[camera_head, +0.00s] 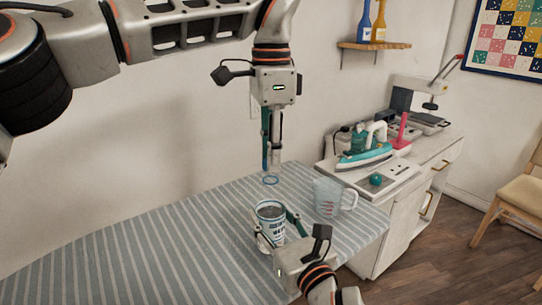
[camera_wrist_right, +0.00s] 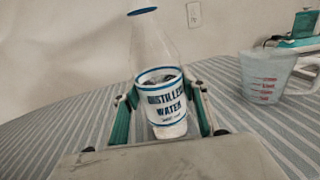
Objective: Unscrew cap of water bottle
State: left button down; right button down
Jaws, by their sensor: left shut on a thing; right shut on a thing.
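The water bottle (camera_head: 270,211) stands on the striped table, with a clear tapering upper part and a white label. In the right wrist view the bottle (camera_wrist_right: 166,108) is upright, with "DISTILLED WATER" on its label and a blue rim at its top. My right gripper (camera_head: 274,226) is shut around the label band, one finger on each side (camera_wrist_right: 160,112). My left gripper (camera_head: 271,168) points straight down above the bottle's blue-ringed top, its fingers close together. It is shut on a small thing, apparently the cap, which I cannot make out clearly. The left gripper is outside the wrist view.
A clear measuring cup (camera_head: 328,197) stands just right of the bottle, also in the wrist view (camera_wrist_right: 266,78). The left of the striped table (camera_head: 130,255) is clear.

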jog(key=shift+f, duration=0.1)
pick_arm(q)
jog(key=shift+r, duration=2)
pick_arm(e)
jog(key=c, duration=1.1)
grip_release()
